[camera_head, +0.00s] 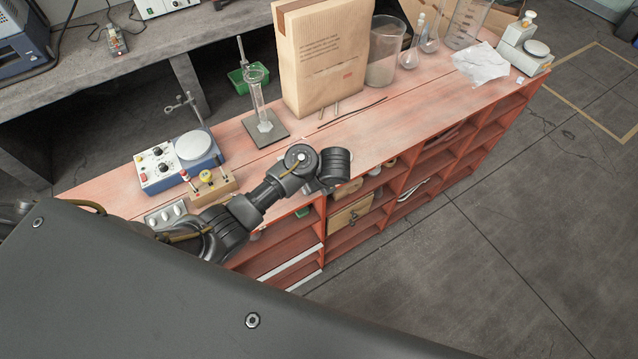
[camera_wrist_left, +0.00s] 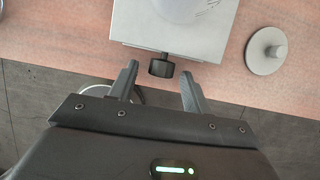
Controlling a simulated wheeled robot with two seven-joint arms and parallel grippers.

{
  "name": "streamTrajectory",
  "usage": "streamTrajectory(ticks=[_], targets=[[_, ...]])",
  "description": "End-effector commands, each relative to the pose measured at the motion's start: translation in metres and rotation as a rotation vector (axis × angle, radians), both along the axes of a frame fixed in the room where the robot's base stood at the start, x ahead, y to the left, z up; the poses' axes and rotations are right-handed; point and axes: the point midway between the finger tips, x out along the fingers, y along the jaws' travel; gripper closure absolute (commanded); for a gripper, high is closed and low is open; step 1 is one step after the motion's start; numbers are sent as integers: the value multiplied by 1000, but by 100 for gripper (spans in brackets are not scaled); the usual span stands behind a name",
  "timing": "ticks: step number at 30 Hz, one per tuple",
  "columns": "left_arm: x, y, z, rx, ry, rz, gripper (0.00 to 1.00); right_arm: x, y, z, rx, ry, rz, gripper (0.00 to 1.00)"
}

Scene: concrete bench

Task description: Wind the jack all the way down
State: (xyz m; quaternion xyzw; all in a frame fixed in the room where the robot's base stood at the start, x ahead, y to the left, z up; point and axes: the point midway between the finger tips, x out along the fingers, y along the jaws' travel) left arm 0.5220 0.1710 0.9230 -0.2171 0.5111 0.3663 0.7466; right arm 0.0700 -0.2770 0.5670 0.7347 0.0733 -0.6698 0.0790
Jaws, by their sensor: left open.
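In the left wrist view, the jack shows as a pale grey square plate (camera_wrist_left: 205,45) near the bench's edge, with a black knob (camera_wrist_left: 161,68) sticking out from its near side. A pale, see-through round vessel (camera_wrist_left: 176,8) stands on the plate, cut off by the top of the picture. My left gripper (camera_wrist_left: 159,72) is open, with one finger on each side of the knob. Gaps show between the fingers and the knob. I cannot make out the jack or the left gripper in the head view. My right gripper is not in view.
A grey disc with a small centre knob (camera_wrist_left: 267,50) lies right of the jack. Open shelves (camera_head: 405,180) lie below the top.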

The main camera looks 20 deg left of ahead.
Motion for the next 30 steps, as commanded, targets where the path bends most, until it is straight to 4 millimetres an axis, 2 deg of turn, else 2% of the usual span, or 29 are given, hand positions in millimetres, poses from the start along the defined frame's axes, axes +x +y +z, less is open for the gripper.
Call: streamTrajectory(ticks=[3,13,20,26,30], targets=[[0,0,0,0,0,0,54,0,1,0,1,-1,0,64],[0,0,0,0,0,0,96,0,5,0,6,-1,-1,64],[-2,4,-1,-76,-100,0,96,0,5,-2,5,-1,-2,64],[-4,5,-5,-198,-248,-2,96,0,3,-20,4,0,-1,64],[-5,5,-2,-234,-286,0,96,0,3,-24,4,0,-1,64]])
